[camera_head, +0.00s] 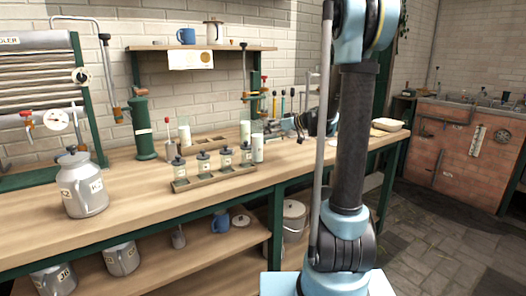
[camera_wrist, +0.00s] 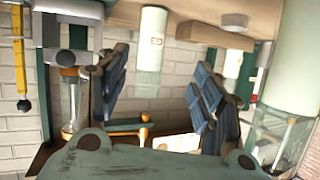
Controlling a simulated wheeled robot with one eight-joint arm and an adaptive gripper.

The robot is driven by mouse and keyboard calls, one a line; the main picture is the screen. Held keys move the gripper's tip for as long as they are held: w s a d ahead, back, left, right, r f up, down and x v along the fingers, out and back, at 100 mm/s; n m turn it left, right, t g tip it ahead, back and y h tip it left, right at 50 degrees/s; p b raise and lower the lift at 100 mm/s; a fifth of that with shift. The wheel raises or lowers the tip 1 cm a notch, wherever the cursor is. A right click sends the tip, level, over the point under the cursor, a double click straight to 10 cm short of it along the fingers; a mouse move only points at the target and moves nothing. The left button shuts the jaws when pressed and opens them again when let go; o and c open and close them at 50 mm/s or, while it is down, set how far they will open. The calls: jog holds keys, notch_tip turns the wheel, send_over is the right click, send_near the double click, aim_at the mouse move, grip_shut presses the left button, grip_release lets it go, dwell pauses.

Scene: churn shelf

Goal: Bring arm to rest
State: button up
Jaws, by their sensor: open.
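My arm (camera_head: 350,140) stands upright at the right of the centre in the head view, in front of the workbench. My gripper (camera_head: 305,123) is partly hidden behind it, above the back right of the bench. In the wrist view my gripper (camera_wrist: 160,95) shows two dark padded fingers spread well apart. Nothing is held between them; only brick wall, a pale cylinder and an orange-and-green item show in the gap. The wrist picture appears upside down.
The wooden workbench (camera_head: 125,200) carries a metal milk can (camera_head: 82,185), a tray (camera_head: 215,177) of small jars and a green cylinder (camera_head: 143,130). Tools stand near my gripper. A wall shelf (camera_head: 200,48) holds a blue mug (camera_head: 186,36). Open floor (camera_head: 440,230) lies at the right.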

jog(key=s+d+m+g+h, duration=0.1)
jog(key=s+d+h, duration=0.1)
jog(key=s, duration=0.3)
jog(key=s+d+f+m+g+h, duration=0.1)
jog(key=s+d, duration=0.1)
jog(key=s, duration=0.4)
jog(key=s+d+f+m+h, duration=0.1)
jog(key=s+d+h, duration=0.1)
jog(key=s, duration=0.4)
jog(key=shift+f+m+g+h, duration=0.15)
jog(key=shift+m+g+h, duration=0.15)
jog(key=shift+m+g, duration=0.1)
jog(key=s+d+f+m+g+h, duration=0.1)
jog(key=s+d+f+m+h, duration=0.1)
jog(key=s+f, duration=0.3)
jog(key=s+d+f+m+g+h, duration=0.1)
jog(key=s+d+f, duration=0.3)
jog(key=s, duration=0.8)
jog(key=s+d+f+m+g+h, duration=0.1)
jog(key=s+d+f, duration=0.3)
jog(key=s, duration=0.4)
jog(key=shift+s+f+m+h, duration=0.4)
jog(key=shift+f+m+h, duration=0.45)
jog(key=shift+m+h, duration=0.05)
jog(key=shift+w, duration=0.1)
jog(key=shift+w+f, duration=0.2)
jog(key=shift+w, duration=0.15)
